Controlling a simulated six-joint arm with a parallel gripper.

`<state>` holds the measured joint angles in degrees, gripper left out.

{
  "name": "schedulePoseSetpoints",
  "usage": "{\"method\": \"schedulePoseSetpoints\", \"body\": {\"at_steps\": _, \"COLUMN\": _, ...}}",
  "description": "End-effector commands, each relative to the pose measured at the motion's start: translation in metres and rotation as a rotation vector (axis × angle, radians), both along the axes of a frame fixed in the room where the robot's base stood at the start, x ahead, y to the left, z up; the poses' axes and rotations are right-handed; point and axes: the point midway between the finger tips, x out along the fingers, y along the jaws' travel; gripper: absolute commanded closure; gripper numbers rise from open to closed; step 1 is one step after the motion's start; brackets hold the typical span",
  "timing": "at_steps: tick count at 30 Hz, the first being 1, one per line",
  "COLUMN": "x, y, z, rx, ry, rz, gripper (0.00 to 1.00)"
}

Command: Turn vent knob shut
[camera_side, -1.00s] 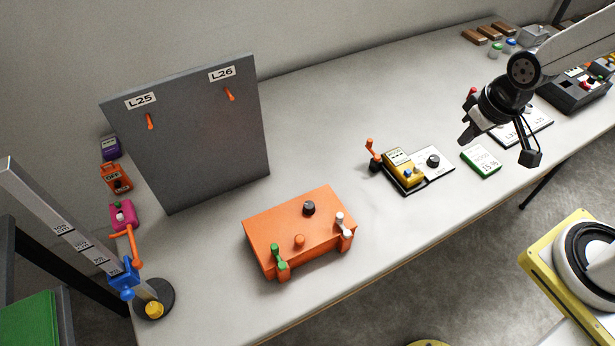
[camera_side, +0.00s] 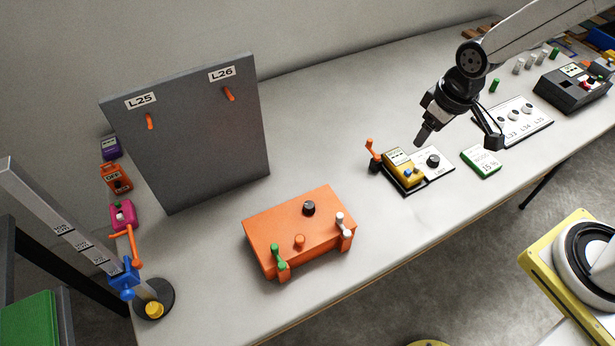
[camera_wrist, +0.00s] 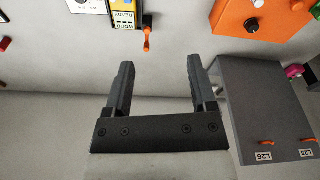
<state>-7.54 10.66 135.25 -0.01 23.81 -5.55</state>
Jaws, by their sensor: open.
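No label reading "vent" is legible, so I cannot tell which knob is the vent knob. A black round knob (camera_side: 433,160) sits on a white plate (camera_side: 440,176) beside a yellow meter (camera_side: 405,172). Another black knob (camera_side: 308,208) stands on top of the orange box (camera_side: 275,225), with an orange knob (camera_side: 299,241) near it. My gripper (camera_side: 458,140) is open and empty, in the air above the yellow meter's area. In the wrist view my gripper (camera_wrist: 160,62) shows both fingers wide apart, with the yellow meter (camera_wrist: 122,15) and orange box (camera_wrist: 235,18) beyond.
A grey upright panel (camera_side: 190,140) with two orange hooks stands at the left. A small orange-handled lever (camera_side: 371,152) is beside the meter. The table between panel and meter is clear.

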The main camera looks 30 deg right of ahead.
Motion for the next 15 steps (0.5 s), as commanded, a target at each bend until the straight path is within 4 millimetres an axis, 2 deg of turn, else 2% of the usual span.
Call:
{"method": "schedulePoseSetpoints", "body": {"at_steps": 6, "x": 0.037, "y": 0.054, "z": -0.020, "rx": -0.023, "ry": 0.049, "rz": 0.216, "gripper": 0.27}}
{"method": "schedulePoseSetpoints", "body": {"at_steps": 15, "x": 0.066, "y": 0.138, "z": -0.058, "rx": -0.058, "ry": 0.108, "rz": 0.509, "gripper": 0.27}}
